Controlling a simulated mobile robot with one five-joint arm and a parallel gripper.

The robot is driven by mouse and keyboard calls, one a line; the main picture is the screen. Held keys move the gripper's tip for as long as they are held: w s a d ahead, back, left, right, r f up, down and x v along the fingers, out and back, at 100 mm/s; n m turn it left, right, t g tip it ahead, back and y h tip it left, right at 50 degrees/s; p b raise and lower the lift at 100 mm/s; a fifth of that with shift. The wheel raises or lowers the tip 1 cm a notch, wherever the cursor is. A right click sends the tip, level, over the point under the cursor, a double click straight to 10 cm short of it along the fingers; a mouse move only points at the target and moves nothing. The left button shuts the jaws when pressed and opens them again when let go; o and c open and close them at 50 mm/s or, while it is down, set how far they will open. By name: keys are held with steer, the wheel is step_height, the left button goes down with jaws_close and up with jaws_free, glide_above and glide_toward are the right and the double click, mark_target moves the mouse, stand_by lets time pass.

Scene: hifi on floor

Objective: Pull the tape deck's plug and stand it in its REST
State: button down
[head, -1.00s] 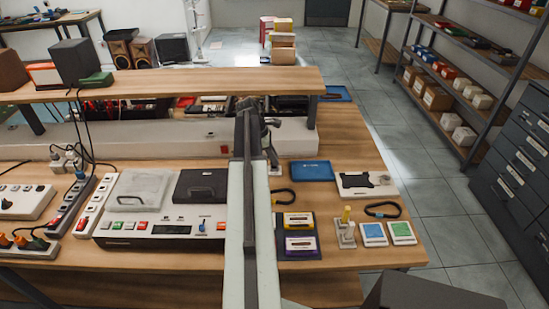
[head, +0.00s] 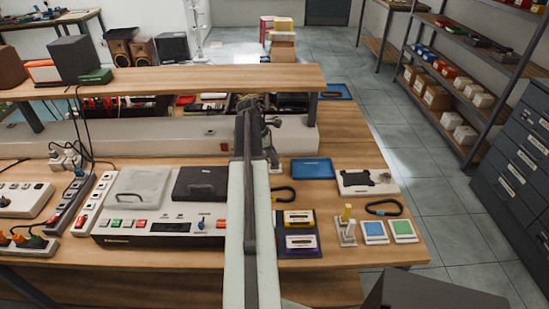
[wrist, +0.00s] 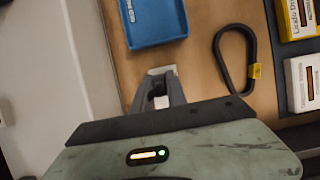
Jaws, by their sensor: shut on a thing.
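The tape deck (head: 160,228) stands on the bench left of my arm, with a grey lid and a black lid on top. My gripper (wrist: 160,92) is seen in the wrist view, shut on a small dark piece, which looks like the plug (wrist: 158,89); the fingers hide most of it. A small white block (wrist: 162,72) lies just beyond the fingertips; I cannot tell whether the plug touches it. In the head view my arm hides much of this spot. I cannot make out for sure which piece is the REST.
A blue tray (head: 312,169), a black cable loop (wrist: 236,58) and cassettes (head: 299,219) lie near my gripper. Power strips (head: 70,205) with plugs stand at the left. A raised shelf (head: 180,78) and a pale trunking (head: 190,137) run behind.

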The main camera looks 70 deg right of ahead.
steer(key=shift+f+b, duration=0.3)
steer(key=shift+f, duration=0.05)
stand_by(0.6)
steer(key=c, duration=1.3)
jaws_free()
steer(key=shift+o, duration=0.2)
steer(key=p+v, duration=0.7)
steer(key=v, duration=0.1)
steer(key=shift+p, duration=0.3)
step_height(320, 180, up, 5)
steer(key=p, duration=0.4)
steer(key=shift+p, duration=0.35)
